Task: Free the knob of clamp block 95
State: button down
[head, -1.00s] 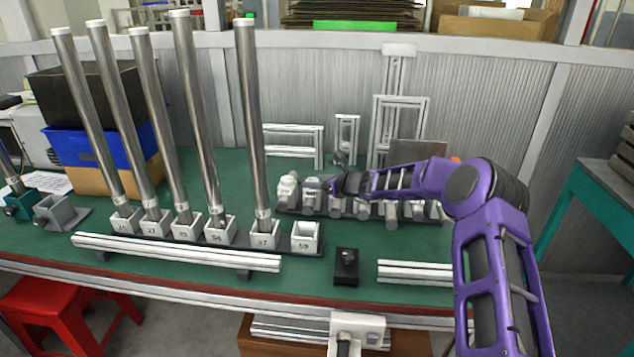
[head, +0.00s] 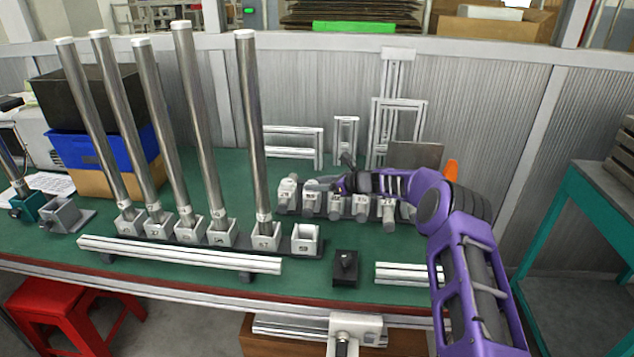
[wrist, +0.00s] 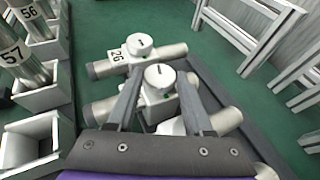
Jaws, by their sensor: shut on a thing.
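A row of light clamp blocks with round knobs lies on a dark rail in the back middle of the bench. My gripper (head: 318,184) reaches in from the right, low over the left part of this row. In the wrist view its two fingers (wrist: 158,100) stand on either side of a white knob (wrist: 159,76) with a dark slot and are shut on it. The gripped block's number is hidden by the fingers, so I cannot tell whether it is 95. A neighbouring clamp block (wrist: 118,57), whose label looks like 26, stands just beyond, its knob (wrist: 139,43) free.
Several tall steel tubes stand in numbered sockets on the left; the socket at the row's right end (head: 306,236) is empty. A black block (head: 345,267) and a profile bar (head: 180,254) lie in front. Aluminium frames (head: 398,130) stand behind the clamp row, close to my arm.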

jog(key=shift+w+f+n+g+y+b, duration=0.1)
jog(key=shift+w+n+g+y+b, duration=0.3)
jog(key=shift+b, duration=0.65)
jog(key=shift+s+r+n+g+b, duration=0.2)
jog(key=shift+n+g+b, duration=0.25)
jog(key=shift+b, duration=0.4)
jog(key=shift+d+r, duration=0.1)
jog(key=shift+c, duration=1.5)
grip_release()
jog(key=p+v, duration=0.2)
jog(key=v, duration=1.5)
jog(key=shift+d, duration=0.25)
